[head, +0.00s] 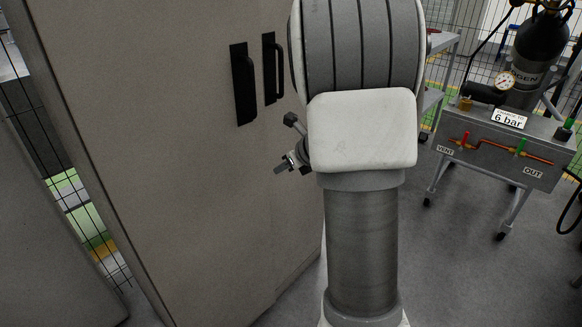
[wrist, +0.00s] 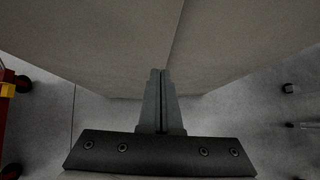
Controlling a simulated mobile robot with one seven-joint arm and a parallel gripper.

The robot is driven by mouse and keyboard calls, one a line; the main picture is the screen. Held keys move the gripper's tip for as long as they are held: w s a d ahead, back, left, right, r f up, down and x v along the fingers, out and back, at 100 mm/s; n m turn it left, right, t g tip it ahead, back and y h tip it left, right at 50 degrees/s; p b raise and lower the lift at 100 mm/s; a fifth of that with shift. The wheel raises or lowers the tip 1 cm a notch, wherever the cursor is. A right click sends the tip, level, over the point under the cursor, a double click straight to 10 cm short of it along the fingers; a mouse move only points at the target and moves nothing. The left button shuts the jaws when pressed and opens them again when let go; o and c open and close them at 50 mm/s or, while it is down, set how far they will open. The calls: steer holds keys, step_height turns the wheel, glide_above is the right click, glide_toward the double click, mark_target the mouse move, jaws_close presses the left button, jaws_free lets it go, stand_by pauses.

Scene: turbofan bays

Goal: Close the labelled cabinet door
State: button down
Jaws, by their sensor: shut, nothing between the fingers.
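A tall grey-beige cabinet (head: 190,200) fills the left and middle of the head view. Two black upright handles, a left one (head: 243,84) and a right one (head: 271,68), are side by side on its front. No label shows on it. My gripper (head: 279,168) is below the right handle, in front of the cabinet face, partly hidden by my arm. In the wrist view my gripper (wrist: 162,72) has its fingers together and empty, in front of cabinet panels (wrist: 90,45) that meet at a seam. I cannot tell whether the fingertips touch or how far any door stands open.
A grey trolley (head: 505,150) marked "6 bar" with a dark gas cylinder (head: 540,45) stands at the right. Another grey panel (head: 50,220) is at the lower left, with wire mesh in the gap. Grey floor (head: 460,270) is clear at the lower right.

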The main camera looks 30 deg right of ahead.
mark_target(260, 152)
steer(key=shift+w+a+f, duration=0.2)
steer(key=shift+w+f, duration=0.05)
steer(key=shift+w, duration=0.65)
steer(key=shift+w+a+f, duration=0.25)
steer(key=shift+w+f, duration=0.05)
steer(key=shift+w, duration=0.65)
steer(key=shift+w+a+f, duration=0.2)
steer(key=shift+w+f, duration=0.05)
steer(key=shift+w, duration=0.65)
steer(key=shift+w+r, duration=0.15)
steer(key=shift+w, duration=0.15)
steer(key=w+p, duration=0.1)
steer(key=w, duration=0.1)
steer(key=w+a, duration=0.1)
steer(key=shift+w+p, duration=0.35)
steer(key=shift+w+a, duration=0.1)
steer(key=shift+w, duration=0.2)
steer(key=shift+w+a+r, duration=0.1)
steer(key=shift+a, duration=0.1)
steer(key=shift+s, duration=0.2)
